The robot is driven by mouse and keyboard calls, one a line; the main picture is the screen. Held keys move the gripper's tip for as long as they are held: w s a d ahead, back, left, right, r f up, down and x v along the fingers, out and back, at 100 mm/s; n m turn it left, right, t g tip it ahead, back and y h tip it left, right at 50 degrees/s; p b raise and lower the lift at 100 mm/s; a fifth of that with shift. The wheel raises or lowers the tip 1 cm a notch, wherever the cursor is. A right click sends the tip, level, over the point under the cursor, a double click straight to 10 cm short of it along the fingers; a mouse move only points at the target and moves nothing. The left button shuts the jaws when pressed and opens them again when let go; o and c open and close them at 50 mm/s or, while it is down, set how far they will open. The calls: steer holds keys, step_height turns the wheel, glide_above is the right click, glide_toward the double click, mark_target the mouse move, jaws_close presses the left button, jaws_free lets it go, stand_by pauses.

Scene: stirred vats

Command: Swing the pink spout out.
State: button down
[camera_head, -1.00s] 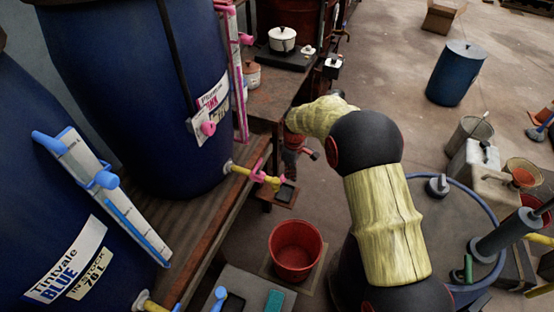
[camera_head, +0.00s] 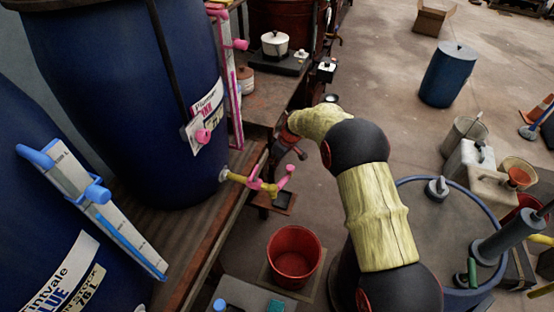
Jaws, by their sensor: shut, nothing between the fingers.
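The blue drum (camera_head: 125,100) with a pink label (camera_head: 207,105) stands on the shelf at left. A yellow pipe with the pink spout (camera_head: 270,188) comes out low on its right side. The spout's pink parts reach right, past the shelf edge, with one pink arm (camera_head: 287,172) rising at the outer end. My arm reaches in from the lower right. My gripper (camera_head: 294,147), small and dark reddish, is at its far end, shut and empty, just above the spout in the picture. Its fingertips are hard to make out, and I cannot tell whether it touches the spout.
A red bucket (camera_head: 293,256) stands on the floor below the spout. A second blue drum (camera_head: 35,200) with a blue gauge is at left. A white pot (camera_head: 275,43) sits further along the shelf. Open floor lies at upper right around a blue barrel (camera_head: 448,73).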

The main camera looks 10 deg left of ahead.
mark_target(282, 183)
steer(key=d+f+b, duration=0.1)
steer(key=s+d+f+b, duration=0.1)
steer(key=f, duration=0.1)
steer(key=shift+s+d+f, duration=0.1)
steer(key=shift+d, duration=0.25)
